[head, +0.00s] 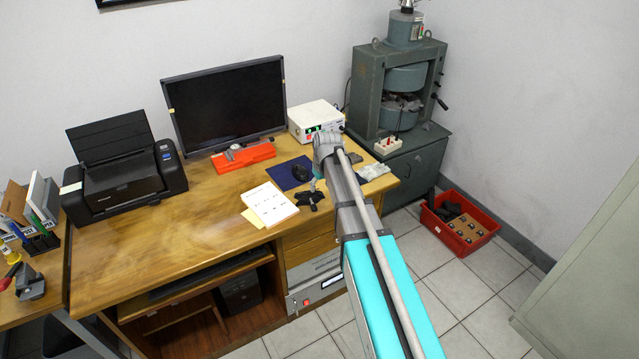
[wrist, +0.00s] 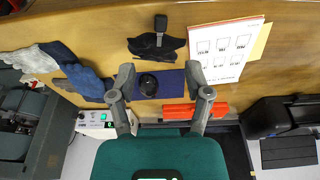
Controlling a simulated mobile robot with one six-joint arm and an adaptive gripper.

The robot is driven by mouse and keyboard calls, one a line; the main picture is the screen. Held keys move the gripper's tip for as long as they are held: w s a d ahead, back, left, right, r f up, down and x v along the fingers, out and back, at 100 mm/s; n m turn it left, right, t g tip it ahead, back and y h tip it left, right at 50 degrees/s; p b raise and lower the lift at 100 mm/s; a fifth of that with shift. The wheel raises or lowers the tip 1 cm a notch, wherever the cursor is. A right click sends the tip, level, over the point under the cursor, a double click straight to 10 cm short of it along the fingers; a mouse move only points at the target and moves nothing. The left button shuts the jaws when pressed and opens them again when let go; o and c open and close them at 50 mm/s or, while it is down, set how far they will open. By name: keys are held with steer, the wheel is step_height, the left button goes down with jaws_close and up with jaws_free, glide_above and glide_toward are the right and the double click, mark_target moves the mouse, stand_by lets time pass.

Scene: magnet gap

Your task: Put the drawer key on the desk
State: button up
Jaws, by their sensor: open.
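I cannot pick out a drawer key for certain in either view. A small black item with a dark rounded head (wrist: 160,22) lies at the near end of a crumpled black piece (wrist: 157,46) on the desk; the black piece also shows in the head view (head: 309,199). The wooden desk (head: 190,210) has bare wood in its middle. My gripper (wrist: 159,74) is open and empty, its fingers spread above the desk on either side of the black mouse (wrist: 148,84). In the head view my arm covers part of the desk's right end.
Printed sheets (wrist: 228,52), a red case (head: 243,156), a dark blue mat (head: 285,174) and gloves (head: 374,171) lie on the desk. A monitor (head: 227,103), printer (head: 120,180) and white power supply (head: 316,120) stand behind. A red crate (head: 460,222) sits on the floor.

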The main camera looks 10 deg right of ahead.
steer(key=s+a+m+g, duration=0.1)
steer(key=s+m+g, duration=0.1)
steer(key=s, duration=2.3)
steer(key=shift+s+f+m+h, duration=0.2)
steer(key=shift+m+h, duration=0.2)
steer(key=shift+m, duration=0.3)
steer(key=shift+r, duration=0.1)
steer(key=shift+r+p, duration=0.45)
steer(key=shift+p, duration=0.1)
